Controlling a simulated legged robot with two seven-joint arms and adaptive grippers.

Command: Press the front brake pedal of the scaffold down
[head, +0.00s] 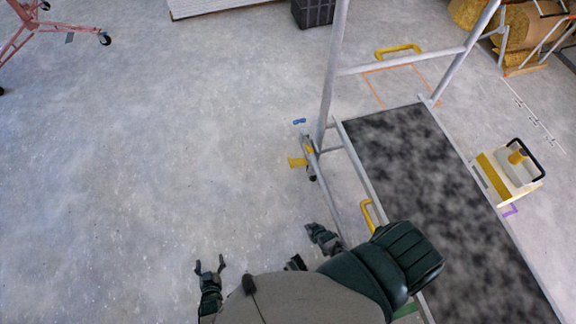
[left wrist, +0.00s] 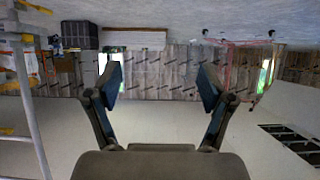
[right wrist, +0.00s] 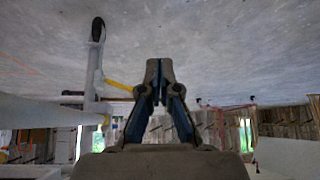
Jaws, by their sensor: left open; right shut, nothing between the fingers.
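The scaffold (head: 328,72) has grey posts and a dark platform and stands right of centre in the head view. A yellow pedal (head: 297,161) sticks out to the left by a dark caster (head: 311,174) at the foot of its post. In the right wrist view, seen upside down, the pedal (right wrist: 121,86) and the black caster wheel (right wrist: 98,29) are left of the fingers. My right gripper (head: 311,230) is shut and empty, on the near side of the pedal and apart from it in the head view. My left gripper (head: 210,265) is open and empty over bare floor.
A small blue object (head: 299,122) lies near the post. A cream-and-yellow box (head: 509,172) stands to the right.

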